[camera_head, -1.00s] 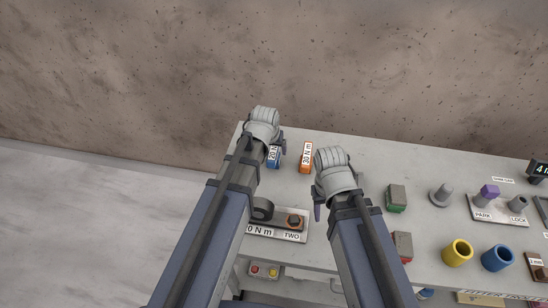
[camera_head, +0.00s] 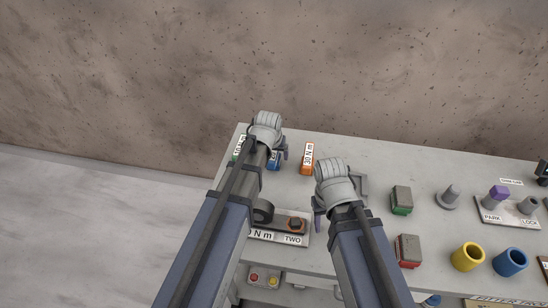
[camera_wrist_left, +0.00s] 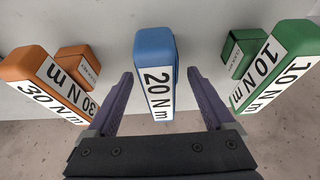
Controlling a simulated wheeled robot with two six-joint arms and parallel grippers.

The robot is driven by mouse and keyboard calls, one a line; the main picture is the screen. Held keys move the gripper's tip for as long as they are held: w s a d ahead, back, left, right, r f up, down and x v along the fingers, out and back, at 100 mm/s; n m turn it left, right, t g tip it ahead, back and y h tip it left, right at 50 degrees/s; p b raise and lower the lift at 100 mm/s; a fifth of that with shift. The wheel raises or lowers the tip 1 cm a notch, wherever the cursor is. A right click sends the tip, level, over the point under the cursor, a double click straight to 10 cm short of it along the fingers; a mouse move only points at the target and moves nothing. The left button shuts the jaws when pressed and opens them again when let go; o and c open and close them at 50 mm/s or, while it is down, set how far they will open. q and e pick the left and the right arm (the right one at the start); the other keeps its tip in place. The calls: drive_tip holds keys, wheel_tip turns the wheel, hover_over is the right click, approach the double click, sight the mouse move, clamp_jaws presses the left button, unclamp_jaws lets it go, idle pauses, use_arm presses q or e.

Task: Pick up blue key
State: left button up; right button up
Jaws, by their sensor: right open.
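The blue key (camera_wrist_left: 155,55), labelled 20 N m, stands in the middle of the left wrist view. In the head view the blue key (camera_head: 273,163) is mostly hidden behind my left gripper (camera_head: 279,152). In the wrist view my left gripper (camera_wrist_left: 159,78) is open, with one finger on each side of the blue key and visible gaps between. My right gripper (camera_head: 340,196) is open over the table, to the right of the blue key, and its jaws are partly hidden by the wrist.
An orange key (camera_wrist_left: 50,85) labelled 30 N m and a green key (camera_wrist_left: 280,65) labelled 10 N m flank the blue one. A tray (camera_head: 270,237) marked TWO lies nearer. Red and green blocks, cups and knobs stand right. A wall (camera_head: 270,60) rises behind.

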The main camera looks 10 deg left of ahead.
use_arm(q)
clamp_jaws()
idle(0.5)
